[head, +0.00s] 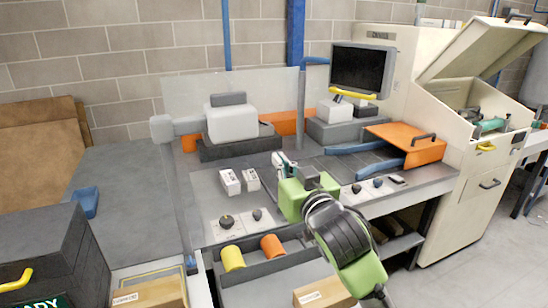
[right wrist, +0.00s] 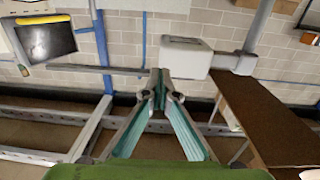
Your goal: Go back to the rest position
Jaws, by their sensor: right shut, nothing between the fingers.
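My right arm is green and black and reaches up from the bottom right of the head view. My right gripper (head: 282,163) is over the grey workbench (head: 205,196), beside two small white boxes. In the right wrist view its teal-lined fingers (right wrist: 158,84) come together at the tips and hold nothing. My left gripper does not show in either view.
A monitor (head: 362,70), an orange panel (head: 405,143) and a large cream machine (head: 464,150) with a raised lid stand to the right. Small white boxes (head: 230,182) and dark knobs are on the bench. A tray (head: 262,268) below holds yellow and orange cylinders. Floor shows at right.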

